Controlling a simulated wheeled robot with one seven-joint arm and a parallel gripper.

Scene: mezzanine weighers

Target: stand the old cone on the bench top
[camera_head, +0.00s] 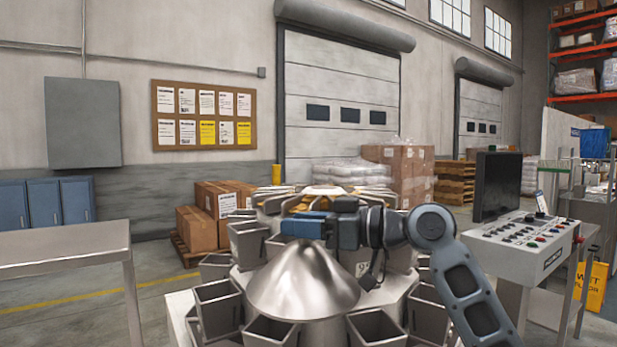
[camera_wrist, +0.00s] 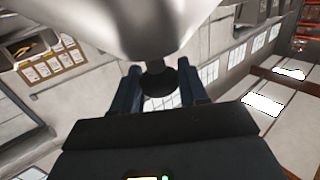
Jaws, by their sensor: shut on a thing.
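Whether the cone's lower rim touches anything is hidden. A bare steel bench top (camera_head: 65,246) stands at the left, apart from the cone.
The weigher's open steel hoppers (camera_head: 217,308) ring the cone closely. A control console (camera_head: 520,245) with a dark screen (camera_head: 497,187) stands at the right. Cartons (camera_head: 215,210) stand behind. Open floor (camera_head: 160,285) lies between bench and weigher. A yellow floor sign (camera_head: 592,285) is far right.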

